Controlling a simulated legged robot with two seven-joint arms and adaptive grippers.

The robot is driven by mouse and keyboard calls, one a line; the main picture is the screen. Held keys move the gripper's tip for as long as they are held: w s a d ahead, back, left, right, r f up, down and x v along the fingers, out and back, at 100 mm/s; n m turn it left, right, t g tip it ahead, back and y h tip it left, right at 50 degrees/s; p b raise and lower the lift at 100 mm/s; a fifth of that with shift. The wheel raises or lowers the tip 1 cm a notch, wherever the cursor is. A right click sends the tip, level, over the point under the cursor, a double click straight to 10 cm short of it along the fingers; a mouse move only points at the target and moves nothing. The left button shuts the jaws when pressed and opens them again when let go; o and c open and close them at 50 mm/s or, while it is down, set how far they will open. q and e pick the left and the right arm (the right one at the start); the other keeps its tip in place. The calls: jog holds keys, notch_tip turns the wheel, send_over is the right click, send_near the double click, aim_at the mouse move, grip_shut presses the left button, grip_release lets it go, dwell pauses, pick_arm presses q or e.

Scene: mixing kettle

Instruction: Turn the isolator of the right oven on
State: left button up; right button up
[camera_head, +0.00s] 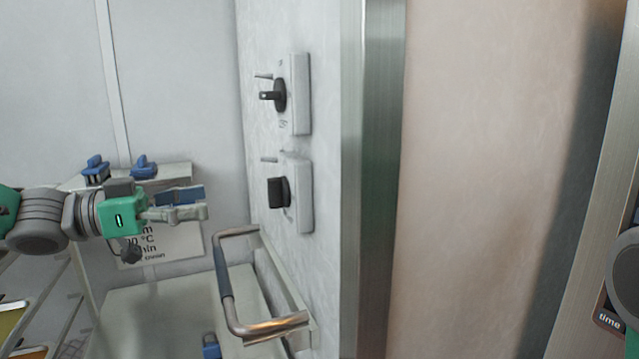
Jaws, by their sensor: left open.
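Two isolator switches are mounted one above the other on the light wall panel. The upper isolator (279,95) has a black knob on a pale plate, with its handle sticking out to the left. The lower isolator (279,192) has a black, blocky knob on a similar plate. I cannot tell from the view which one belongs to the right oven, and no label is readable. My left gripper (200,202) is open and empty, left of the lower isolator and apart from it, at about its height. My right gripper is not in view.
A bent metal handle (226,282) with a dark grip sticks out below the isolators. Blue-handled items (144,166) stand on a ledge behind my left gripper. A sign (185,243) is partly hidden below it. A steel post (374,180) borders the panel on the right.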

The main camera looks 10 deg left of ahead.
aim_at(268, 189)
pick_arm(q)
jog(key=x, duration=1)
jog(key=shift+w+d+f, duration=0.1)
jog(key=shift+d, duration=0.25)
jog(key=shift+w, duration=0.25)
jog(key=shift+w+a+f, duration=0.1)
jog(key=shift+w, duration=0.2)
jog(key=d+m+b, duration=0.1)
jog(key=m+b, duration=0.2)
jog(key=b, duration=0.1)
jog(key=shift+w+d, duration=0.15)
jog(key=shift+d, duration=0.05)
jog(key=shift+d+r, duration=0.25)
jog(key=shift+d, duration=0.2)
jog(key=shift+a, duration=0.25)
jog(key=shift+a+f, duration=0.15)
jog(key=shift+a, duration=0.7)
jog(key=c, duration=0.8)
jog(key=shift+a, duration=0.45)
grip_shut()
jog(key=shift+s+d+r, duration=0.2)
jog(key=shift+d+r, duration=0.05)
jog(key=shift+d, duration=0.25)
jog(key=shift+w, duration=0.1)
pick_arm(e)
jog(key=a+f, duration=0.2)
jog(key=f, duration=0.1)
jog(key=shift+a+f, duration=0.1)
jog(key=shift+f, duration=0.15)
